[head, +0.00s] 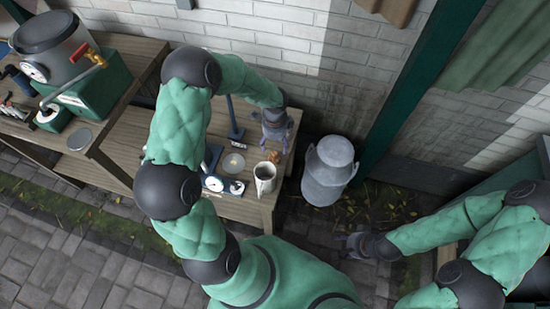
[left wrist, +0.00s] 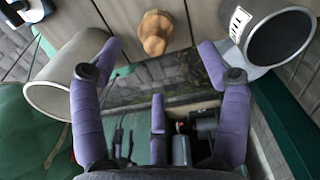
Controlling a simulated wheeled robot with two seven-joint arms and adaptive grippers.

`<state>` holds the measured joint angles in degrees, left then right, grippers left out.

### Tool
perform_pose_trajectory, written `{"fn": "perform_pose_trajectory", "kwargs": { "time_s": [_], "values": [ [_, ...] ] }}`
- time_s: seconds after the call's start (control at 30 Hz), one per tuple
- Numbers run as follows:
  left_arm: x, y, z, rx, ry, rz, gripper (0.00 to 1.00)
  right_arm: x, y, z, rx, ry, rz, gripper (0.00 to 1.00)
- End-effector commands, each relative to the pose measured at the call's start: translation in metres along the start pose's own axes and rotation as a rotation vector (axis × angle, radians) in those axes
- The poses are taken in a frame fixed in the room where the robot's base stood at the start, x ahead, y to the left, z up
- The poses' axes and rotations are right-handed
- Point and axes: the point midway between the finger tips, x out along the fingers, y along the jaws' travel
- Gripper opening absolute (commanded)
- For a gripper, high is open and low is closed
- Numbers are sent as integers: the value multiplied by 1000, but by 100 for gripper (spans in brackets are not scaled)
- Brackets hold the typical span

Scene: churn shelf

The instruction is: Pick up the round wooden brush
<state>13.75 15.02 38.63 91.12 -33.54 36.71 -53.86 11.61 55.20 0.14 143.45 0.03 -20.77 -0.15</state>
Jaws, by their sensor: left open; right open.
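The round wooden brush (head: 273,156) is a small tan piece on the wooden table near its right end. In the left wrist view the brush (left wrist: 155,33) shows larger at the top centre, near the table's edge, with a rounded knob-like shape. My left gripper (head: 276,138) hangs over the table end, just behind the brush in the head view. Its purple fingers (left wrist: 160,75) are spread wide in the left wrist view, with nothing between them; the brush is beyond the tips. My right gripper (head: 350,243) is open and empty, low and away from the table.
A light metal jug (head: 265,178) stands beside the brush. A dial scale (head: 214,184) and a blue stand (head: 234,125) are further left. A grey milk churn (head: 328,172) stands right of the table. A labelled cylinder (left wrist: 270,35) is right of the brush in the left wrist view.

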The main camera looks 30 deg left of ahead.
Motion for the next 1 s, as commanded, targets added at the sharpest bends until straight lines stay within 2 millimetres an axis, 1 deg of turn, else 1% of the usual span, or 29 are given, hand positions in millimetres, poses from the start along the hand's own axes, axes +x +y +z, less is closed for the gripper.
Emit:
{"fn": "perform_pose_trajectory", "kwargs": {
  "time_s": [0.03,0.13,0.2,0.43,0.63,0.73,0.83,1.0],
  "values": [
    [11,1,0,0,0,2,76,5,2,0,0,0,0,49],
    [28,1,0,0,0,3,76,11,4,0,0,0,0,49],
    [35,1,0,0,0,2,76,14,5,0,0,0,0,49],
    [48,2,1,0,1,0,76,20,7,-1,0,0,0,49],
    [75,5,2,-1,0,2,76,36,13,-2,0,0,0,49],
    [88,4,2,0,1,1,76,41,15,-2,0,0,0,49],
    [92,4,1,0,1,0,76,42,15,-2,0,0,0,49],
    [90,4,2,0,1,0,76,41,15,-2,0,0,0,49]
  ]
}}
